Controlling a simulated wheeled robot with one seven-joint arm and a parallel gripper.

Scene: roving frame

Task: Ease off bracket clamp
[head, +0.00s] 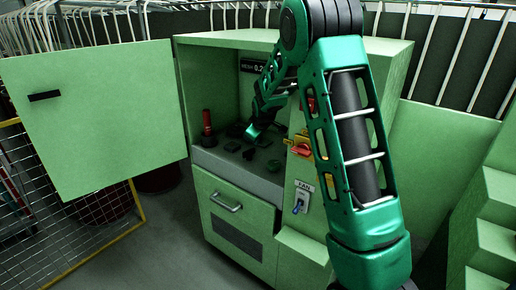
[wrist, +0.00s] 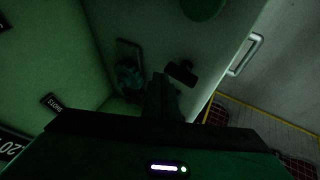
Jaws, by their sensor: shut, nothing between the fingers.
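My green arm reaches into the open green cabinet (head: 222,185) in the head view. My gripper (head: 252,132) is low over the grey shelf inside, shut and empty. In the dark wrist view the fingers (wrist: 162,90) show as a dark shape. A dark T-shaped handle (wrist: 182,72) stands close to the right of the fingers, and a dim round fitting (wrist: 128,73) with a bracket shape lies to the left. I cannot tell which of these is the bracket clamp, or whether the fingers touch either. Small dark parts (head: 248,154) also sit on the shelf in the head view.
The cabinet door (head: 95,115) stands open at left. A red and black upright handle (head: 208,128) stands at the shelf's left end. A red and yellow switch (head: 301,149) and a FAN switch (head: 299,204) are on the right. A drawer handle (head: 226,203) juts out below.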

